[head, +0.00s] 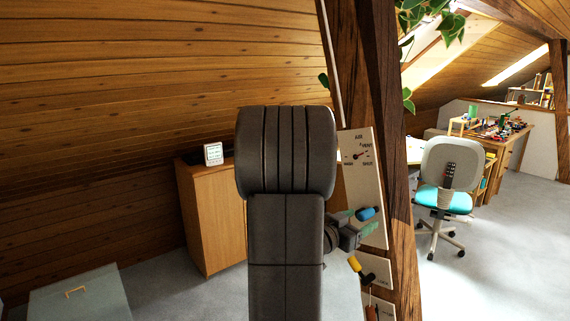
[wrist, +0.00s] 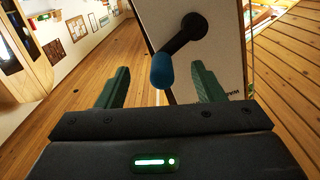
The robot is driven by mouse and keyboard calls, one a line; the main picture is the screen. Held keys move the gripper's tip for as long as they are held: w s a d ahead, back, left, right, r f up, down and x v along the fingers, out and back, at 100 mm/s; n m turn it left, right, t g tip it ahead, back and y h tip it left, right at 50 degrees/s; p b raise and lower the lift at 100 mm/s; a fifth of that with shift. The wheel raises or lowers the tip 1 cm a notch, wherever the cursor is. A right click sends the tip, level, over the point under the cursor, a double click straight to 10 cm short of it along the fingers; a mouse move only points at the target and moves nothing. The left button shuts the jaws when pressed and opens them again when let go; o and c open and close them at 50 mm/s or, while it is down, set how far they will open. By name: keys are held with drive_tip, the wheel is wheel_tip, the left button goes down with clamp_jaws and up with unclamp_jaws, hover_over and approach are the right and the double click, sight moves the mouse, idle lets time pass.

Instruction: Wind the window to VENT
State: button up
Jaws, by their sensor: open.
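A pale panel (head: 376,192) with a dial (head: 357,155) is fixed to the timber brace. The dial's small red pointer seems to lean right and up, but its exact reading is too small to tell. A crank with a blue knob (head: 367,213) sticks out of the panel's lower part. In the wrist view, the crank's dark arm (wrist: 186,37) runs down and left to the blue knob (wrist: 161,70). My gripper (wrist: 160,67) is open, with its green fingers on either side of the knob in the picture. I cannot tell whether either finger touches it.
Below the panel, a yellow-handled lever (head: 355,264) sits on another plate. The timber brace (head: 398,150) stands just right of the panel. A wooden cabinet (head: 212,215) stands behind my arm. An office chair (head: 447,175) and a cluttered desk are at the right, with open floor before them.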

drive_tip(key=shift+v, duration=2.05)
drive_tip(key=x, duration=0.7)
drive_tip(key=shift+w+d+f, duration=0.1)
drive_tip(key=shift+w+d, duration=0.1)
drive_tip(key=shift+d, duration=0.1)
drive_tip(key=shift+s+f+b, duration=0.15)
drive_tip(key=shift+f+b, duration=0.05)
drive_tip(key=shift+b, duration=0.25)
